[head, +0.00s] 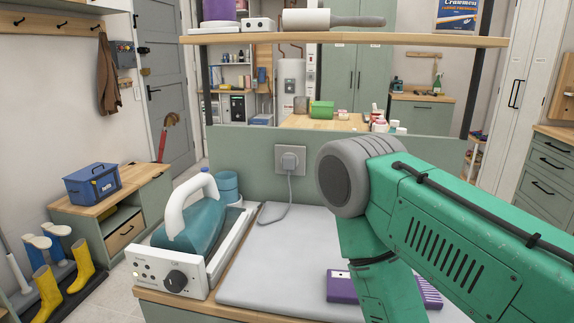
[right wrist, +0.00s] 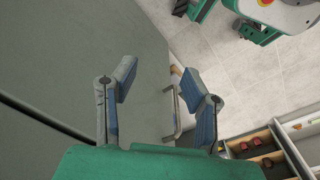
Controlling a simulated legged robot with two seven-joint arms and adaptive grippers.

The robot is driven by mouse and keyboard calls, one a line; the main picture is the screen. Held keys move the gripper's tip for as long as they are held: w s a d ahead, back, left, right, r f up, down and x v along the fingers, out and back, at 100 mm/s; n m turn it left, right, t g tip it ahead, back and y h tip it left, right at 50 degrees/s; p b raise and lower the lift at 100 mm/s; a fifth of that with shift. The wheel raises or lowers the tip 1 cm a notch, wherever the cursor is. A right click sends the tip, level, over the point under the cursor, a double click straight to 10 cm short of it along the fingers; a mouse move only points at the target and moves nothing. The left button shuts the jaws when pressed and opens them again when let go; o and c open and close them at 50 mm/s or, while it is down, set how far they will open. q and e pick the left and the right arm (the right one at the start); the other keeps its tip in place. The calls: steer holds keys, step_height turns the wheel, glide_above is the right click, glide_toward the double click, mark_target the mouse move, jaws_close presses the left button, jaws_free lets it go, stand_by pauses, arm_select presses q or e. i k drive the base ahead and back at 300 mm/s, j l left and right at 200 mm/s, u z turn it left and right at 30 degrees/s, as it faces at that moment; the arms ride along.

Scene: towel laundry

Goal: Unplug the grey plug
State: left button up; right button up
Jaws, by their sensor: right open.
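The grey plug (head: 289,161) sits in a wall socket (head: 279,154) on the green panel behind the ironing surface in the head view. Its grey cable (head: 289,192) hangs down to the surface. My right arm comes in from the right in the head view, and its gripper is out of that frame. In the right wrist view my right gripper (right wrist: 165,95) is open and empty, its two blue-padded fingers apart in front of a grey-green cabinet front. The plug does not show in that view. My left gripper is not in view.
A steam iron (head: 195,222) rests on its white base (head: 170,272) at the left of the grey ironing pad (head: 262,258). A purple item (head: 341,287) lies on the pad, partly behind my arm. In the wrist view a metal cabinet handle (right wrist: 172,112) is between the fingers.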

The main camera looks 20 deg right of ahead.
mark_target(289, 160)
steer(key=j+z, duration=0.25)
steer(key=z, duration=0.25)
steer(key=j+z, duration=0.25)
steer(key=z, duration=0.2)
steer(key=i+j, duration=0.05)
